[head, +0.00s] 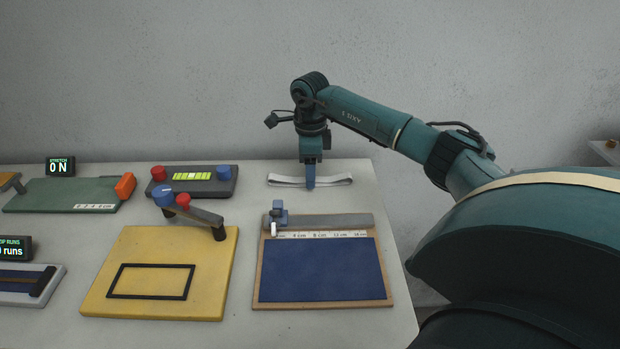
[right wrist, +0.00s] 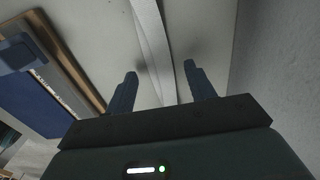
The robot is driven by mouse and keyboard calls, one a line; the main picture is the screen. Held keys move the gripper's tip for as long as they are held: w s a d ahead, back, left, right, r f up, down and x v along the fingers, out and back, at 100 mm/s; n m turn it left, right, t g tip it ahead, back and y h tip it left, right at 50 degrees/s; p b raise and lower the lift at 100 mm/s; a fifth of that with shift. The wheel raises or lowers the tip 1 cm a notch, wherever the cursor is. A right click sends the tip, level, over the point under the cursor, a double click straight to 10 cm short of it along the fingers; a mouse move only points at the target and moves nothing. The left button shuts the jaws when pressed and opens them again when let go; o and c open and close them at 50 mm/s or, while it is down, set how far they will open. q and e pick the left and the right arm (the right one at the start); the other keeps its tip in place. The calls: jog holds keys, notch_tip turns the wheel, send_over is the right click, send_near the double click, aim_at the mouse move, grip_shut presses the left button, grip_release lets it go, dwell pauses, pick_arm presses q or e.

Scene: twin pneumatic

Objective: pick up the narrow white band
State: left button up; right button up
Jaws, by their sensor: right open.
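The narrow white band (head: 335,180) lies as a flat loop near the back edge of the table. My right gripper (head: 310,185) points down over the middle of the band in the head view and hides part of it. In the right wrist view the band (right wrist: 148,30) runs between the two open fingers of the gripper (right wrist: 160,82). The fingers stand apart on either side, with nothing held. I cannot tell the exact height of the fingertips above the table. My left gripper is in no view.
A board with a blue pad (head: 315,270) and a ruler lies in front of the band. A yellow board (head: 200,250) with a lever, a grey box with knobs (head: 205,188) and a green stretch rig (head: 60,195) stand to the left. The table's right edge is close.

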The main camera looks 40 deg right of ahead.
jog(key=shift+f, duration=0.55)
jog(key=c, duration=1)
